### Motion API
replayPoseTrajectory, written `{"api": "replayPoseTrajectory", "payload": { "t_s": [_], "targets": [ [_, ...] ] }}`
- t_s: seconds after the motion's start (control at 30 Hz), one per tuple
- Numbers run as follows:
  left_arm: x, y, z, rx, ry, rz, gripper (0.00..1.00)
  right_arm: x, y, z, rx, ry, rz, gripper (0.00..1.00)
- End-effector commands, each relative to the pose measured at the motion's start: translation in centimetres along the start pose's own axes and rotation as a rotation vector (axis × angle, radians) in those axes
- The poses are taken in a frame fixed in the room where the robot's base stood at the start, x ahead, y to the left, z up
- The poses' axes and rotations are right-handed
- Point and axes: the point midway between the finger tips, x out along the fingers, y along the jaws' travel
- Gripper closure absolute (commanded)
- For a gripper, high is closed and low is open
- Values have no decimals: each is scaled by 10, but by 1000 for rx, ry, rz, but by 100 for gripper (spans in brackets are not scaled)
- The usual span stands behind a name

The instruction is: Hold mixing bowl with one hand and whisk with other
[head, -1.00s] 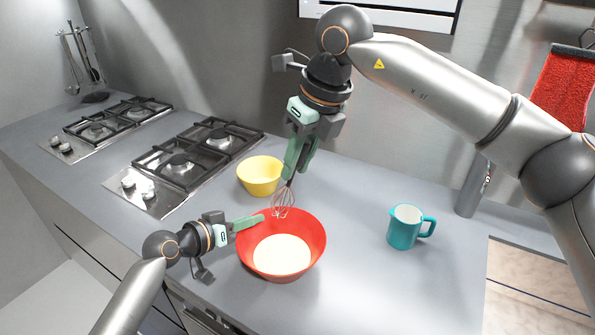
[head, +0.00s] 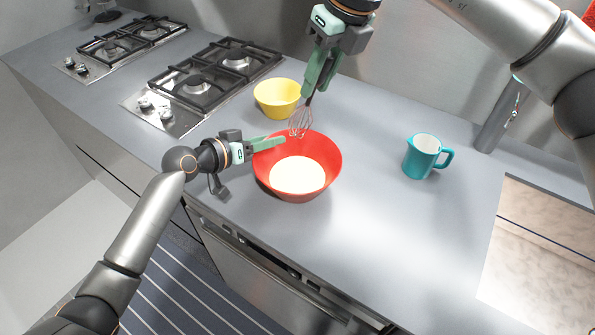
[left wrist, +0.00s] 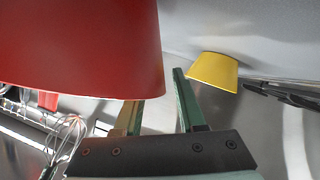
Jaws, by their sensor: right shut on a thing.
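The red mixing bowl (head: 328,172) stands upright on the counter with a pale mixture in it. It fills the upper left of the left wrist view (left wrist: 80,45). My left gripper (head: 283,142) is at the bowl's back left rim. In the left wrist view its fingers (left wrist: 158,105) are apart, and the bowl's side covers the tip of one; I cannot tell whether they touch. My right gripper (head: 318,85) is shut on the whisk (head: 301,122), pointing down. The whisk's wire loops hang by the bowl's back rim, above the mixture. The gripper hides part of its handle.
A yellow bowl (head: 278,99) stands behind the red bowl. A teal jug (head: 421,157) stands to the right. Gas hobs (head: 203,80) lie at the left. A grey cylinder (head: 502,117) stands at the back right. The counter (head: 370,220) is clear in front of the jug.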

Motion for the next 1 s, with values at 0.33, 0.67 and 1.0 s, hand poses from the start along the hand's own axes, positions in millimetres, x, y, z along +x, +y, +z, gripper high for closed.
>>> {"api": "replayPoseTrajectory", "payload": {
  "t_s": [0.33,0.67,1.0],
  "targets": [
    [-45,-2,1,3,-1,-3,61,0,0,0,0,-1,0,100],
    [-105,-1,1,1,-3,-3,61,0,0,0,0,-1,0,100],
    [-120,0,0,-1,-1,0,61,0,0,0,0,-1,0,100]
  ]
}}
